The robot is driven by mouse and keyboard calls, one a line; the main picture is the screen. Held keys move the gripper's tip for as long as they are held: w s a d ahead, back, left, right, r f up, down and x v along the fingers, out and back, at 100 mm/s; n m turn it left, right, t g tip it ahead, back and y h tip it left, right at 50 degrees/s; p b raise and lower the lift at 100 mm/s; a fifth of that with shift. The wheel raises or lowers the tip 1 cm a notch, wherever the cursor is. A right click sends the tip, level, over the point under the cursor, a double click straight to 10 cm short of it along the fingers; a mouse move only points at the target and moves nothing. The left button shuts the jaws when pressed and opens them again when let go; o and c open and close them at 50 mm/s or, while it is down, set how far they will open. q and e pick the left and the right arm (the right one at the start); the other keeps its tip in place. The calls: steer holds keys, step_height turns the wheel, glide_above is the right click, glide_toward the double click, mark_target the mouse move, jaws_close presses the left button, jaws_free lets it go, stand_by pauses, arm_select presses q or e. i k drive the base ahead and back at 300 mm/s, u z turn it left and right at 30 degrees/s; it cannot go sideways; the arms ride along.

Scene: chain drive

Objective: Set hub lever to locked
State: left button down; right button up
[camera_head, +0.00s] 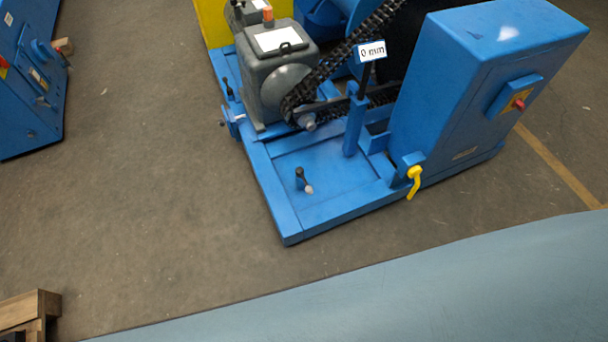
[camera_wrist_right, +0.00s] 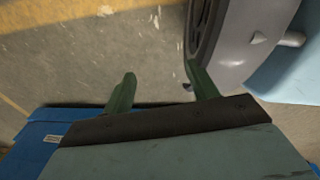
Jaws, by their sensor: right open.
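A yellow lever (camera_head: 414,181) hangs from a small blue bracket at the front lower corner of the blue cabinet, its handle pointing down. A short black-topped lever (camera_head: 301,179) with a pale round end beside it stands on the blue base frame (camera_head: 273,208). No label marks either one as the hub lever, and I cannot tell which setting either is in. My right gripper (camera_wrist_right: 162,88) shows only in the right wrist view, with its two green fingers apart and nothing between them. My left gripper is out of view.
The blue cabinet (camera_head: 455,100) has a red knob (camera_head: 519,104). A black chain (camera_head: 340,58) runs up from the grey gearbox (camera_head: 278,75), near a "0 mm" sign (camera_head: 371,51). A blue machine (camera_head: 28,85) and a wooden pallet (camera_head: 30,309) stand left. Floor between is clear.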

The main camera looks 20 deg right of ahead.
mark_target(299, 170)
steer(key=u, duration=1.65)
steer(key=k, duration=0.75)
steer(key=z, duration=1.45)
